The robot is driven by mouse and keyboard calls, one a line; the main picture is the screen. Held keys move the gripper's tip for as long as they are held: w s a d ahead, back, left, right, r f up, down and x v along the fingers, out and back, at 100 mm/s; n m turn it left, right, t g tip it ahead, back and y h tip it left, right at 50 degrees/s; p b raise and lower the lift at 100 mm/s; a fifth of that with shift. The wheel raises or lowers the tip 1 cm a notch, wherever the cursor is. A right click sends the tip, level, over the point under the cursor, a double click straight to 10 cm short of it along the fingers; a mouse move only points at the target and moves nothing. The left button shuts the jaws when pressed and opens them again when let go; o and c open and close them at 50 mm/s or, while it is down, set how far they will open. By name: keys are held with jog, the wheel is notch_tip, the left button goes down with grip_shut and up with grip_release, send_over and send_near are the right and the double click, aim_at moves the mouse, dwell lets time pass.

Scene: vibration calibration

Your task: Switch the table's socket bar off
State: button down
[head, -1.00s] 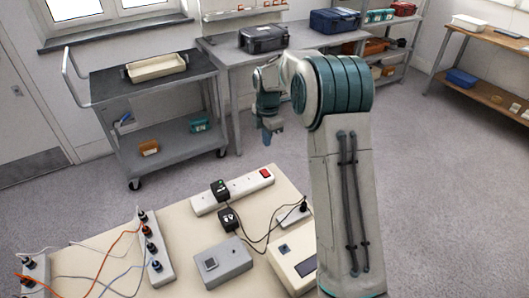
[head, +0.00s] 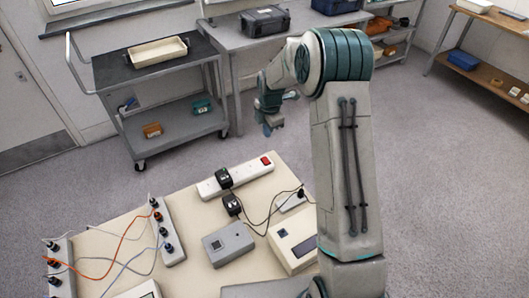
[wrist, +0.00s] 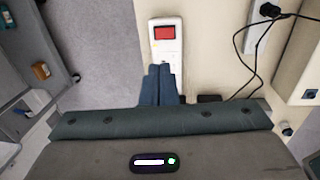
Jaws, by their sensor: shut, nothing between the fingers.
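The table's white socket bar (head: 237,178) lies along the far edge of the cream table (head: 190,192). Its red rocker switch (head: 266,160) is at the right end, and a black plug (head: 222,178) sits near the other end. In the wrist view the bar's end (wrist: 168,50) and the red switch (wrist: 164,32) lie just beyond my fingertips. My gripper (head: 270,128) is shut and empty; its blue fingers (wrist: 161,70) are together and overlap the bar in the picture. Contact with the bar cannot be told. The switch is in plain view, but its rocker tilt is unclear.
Two more bars with plugs and cables, one nearer (head: 172,248) and one at far left (head: 62,280), lie on the table. A grey box (head: 228,246), a black adapter (head: 231,204) and a cream device (head: 292,244) stand there. A cart (head: 160,90) stands behind; floor between is clear.

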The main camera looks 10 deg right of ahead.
aim_at(265, 158)
jog(key=f+b, duration=0.2)
jog(key=f, duration=0.2)
jog(key=w+f+b, duration=0.1)
jog(key=f+b, duration=0.1)
jog(key=f, duration=0.3)
jog(key=f+b, duration=0.2)
jog(key=f, duration=0.3)
jog(key=shift+w+a, duration=0.3)
jog(key=shift+a, duration=0.05)
jog(key=shift+d, duration=0.1)
